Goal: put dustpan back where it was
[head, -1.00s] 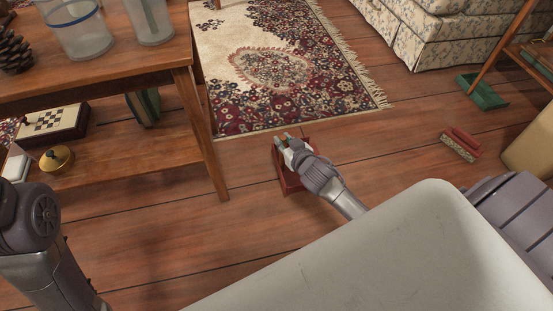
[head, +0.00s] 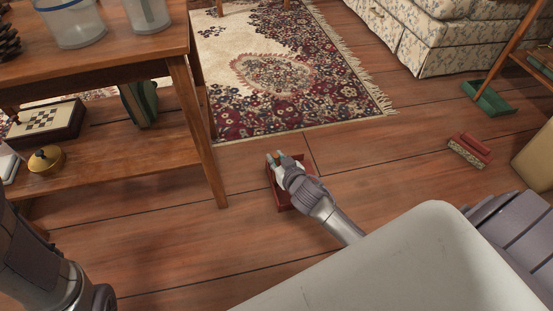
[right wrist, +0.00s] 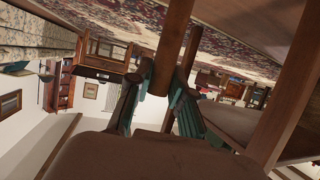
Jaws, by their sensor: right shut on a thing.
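A reddish-brown dustpan (head: 273,194) shows around my right gripper (head: 277,158) in the head view, low over the wood floor between the table and the rug. The gripper and wrist cover much of it. My right gripper is shut on it. In the right wrist view a brown bar, seemingly its handle (right wrist: 158,78), shows between the two green-grey fingers. I cannot tell in the head view whether the pan touches the floor. Only links of my left arm show at the lower left; its gripper is out of view.
A wooden table (head: 207,150) with a low shelf stands left of the dustpan. A patterned rug (head: 285,75) lies beyond. A red brush (head: 468,150) and a green tray-like pan (head: 487,98) lie at right, near the sofa (head: 430,40). Floor between is clear.

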